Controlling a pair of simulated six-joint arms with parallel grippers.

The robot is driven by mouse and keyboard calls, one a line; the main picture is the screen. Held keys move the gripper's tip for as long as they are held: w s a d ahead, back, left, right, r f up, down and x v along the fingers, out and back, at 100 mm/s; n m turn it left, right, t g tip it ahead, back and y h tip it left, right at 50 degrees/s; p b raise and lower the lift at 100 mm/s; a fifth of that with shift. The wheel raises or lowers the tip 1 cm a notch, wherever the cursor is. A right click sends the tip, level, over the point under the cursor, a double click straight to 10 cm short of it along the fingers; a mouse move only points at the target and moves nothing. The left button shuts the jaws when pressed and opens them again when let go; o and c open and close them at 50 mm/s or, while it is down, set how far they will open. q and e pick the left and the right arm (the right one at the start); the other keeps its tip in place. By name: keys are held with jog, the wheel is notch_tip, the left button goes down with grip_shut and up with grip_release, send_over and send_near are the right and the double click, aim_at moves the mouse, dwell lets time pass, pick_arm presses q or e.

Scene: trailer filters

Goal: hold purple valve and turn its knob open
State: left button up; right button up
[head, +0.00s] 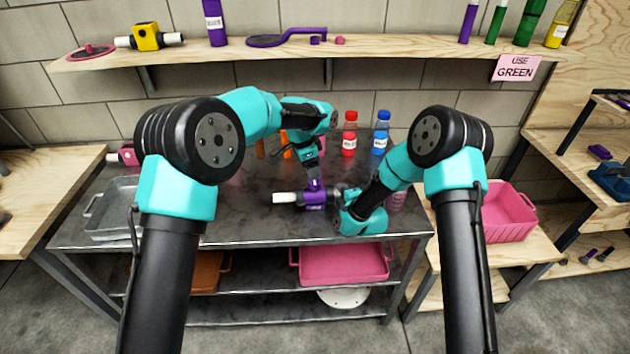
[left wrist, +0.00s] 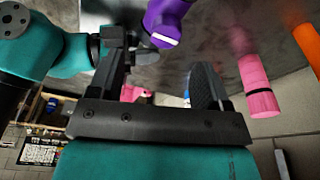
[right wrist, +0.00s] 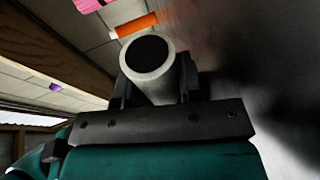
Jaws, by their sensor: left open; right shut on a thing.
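The purple valve (head: 315,197) is held a little above the dark metal table, its white pipe end (head: 284,198) pointing left. My right gripper (head: 340,193) is shut on the valve's other pipe end; in the right wrist view a white round pipe (right wrist: 148,66) sits between its fingers. My left gripper (head: 311,165) is open, pointing down just above the purple knob (head: 315,184). In the left wrist view a purple part of the valve (left wrist: 168,20) shows beyond the open fingers (left wrist: 160,75), nearer the left finger. I cannot tell whether that finger touches it.
Red (head: 349,135) and blue (head: 380,134) bottles stand on the table (head: 245,215) behind the valve. A grey tray (head: 115,210) is at the left and a pink bin (head: 508,212) at the right. A shelf (head: 380,52) above holds another valve, yellow (head: 147,37), and bottles.

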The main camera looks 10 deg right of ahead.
aim_at(315, 181)
pick_arm(q)
jog(key=r+m, duration=0.1)
jog(key=w+d+r+m+y, duration=0.1)
jog(key=r+m, duration=0.1)
jog(key=d+r+m+y, duration=0.1)
jog(key=m, duration=0.1)
jog(key=shift+w+r, duration=0.15)
jog(key=shift+r, duration=0.1)
notch_tip(315, 181, down, 12)
dwell(0.7)
jog(key=c, duration=0.9)
